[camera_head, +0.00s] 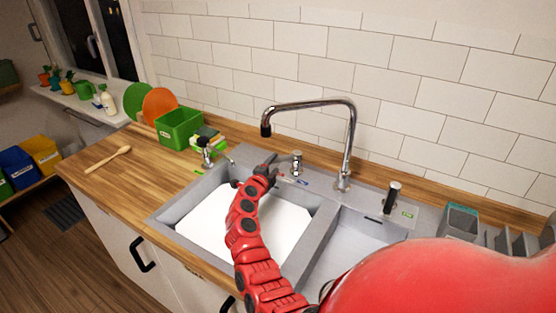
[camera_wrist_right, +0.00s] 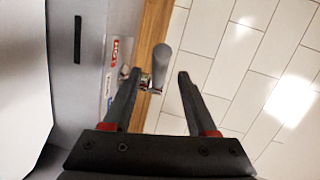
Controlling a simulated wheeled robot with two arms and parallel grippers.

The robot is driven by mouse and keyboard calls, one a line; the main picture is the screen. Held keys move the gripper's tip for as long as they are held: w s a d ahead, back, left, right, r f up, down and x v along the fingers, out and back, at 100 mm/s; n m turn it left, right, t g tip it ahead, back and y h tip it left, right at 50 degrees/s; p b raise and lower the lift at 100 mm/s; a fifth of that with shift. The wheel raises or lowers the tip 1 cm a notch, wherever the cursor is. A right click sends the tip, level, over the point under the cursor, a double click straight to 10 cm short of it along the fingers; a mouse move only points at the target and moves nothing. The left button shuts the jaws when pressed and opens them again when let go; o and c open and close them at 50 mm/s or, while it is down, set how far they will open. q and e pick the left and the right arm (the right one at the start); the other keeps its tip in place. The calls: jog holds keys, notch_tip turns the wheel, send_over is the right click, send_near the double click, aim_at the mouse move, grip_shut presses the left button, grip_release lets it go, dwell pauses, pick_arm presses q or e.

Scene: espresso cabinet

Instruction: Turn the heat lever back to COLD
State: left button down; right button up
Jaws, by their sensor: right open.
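The heat lever (camera_head: 297,161) is a small metal post with a grey cap on the sink's back ledge, left of the faucet's base. In the right wrist view, the lever (camera_wrist_right: 161,56) shows between my fingertips, by a red HOT label (camera_wrist_right: 115,50) and a partly seen blue label. My right gripper (camera_head: 272,163) is over the sink's back edge, just left of the lever in the head view. In the wrist view my right gripper (camera_wrist_right: 158,78) is open, a finger on each side of the lever. I cannot tell whether either finger touches it. My left gripper is not in view.
The tall chrome faucet (camera_head: 350,135) rises just right of the lever. A black-handled lever (camera_head: 392,195) stands further right, and another tap (camera_head: 207,152) stands left. A green bin (camera_head: 179,127) and a wooden spoon (camera_head: 108,158) are on the counter. The tiled wall is close behind.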

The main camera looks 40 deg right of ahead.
aim_at(276, 161)
jog(key=x, duration=0.3)
jog(key=shift+w+d, duration=0.25)
jog(key=shift+w+d+f, duration=0.1)
jog(key=shift+d+f, duration=0.1)
jog(key=shift+d, duration=0.3)
grip_shut()
dwell(0.9)
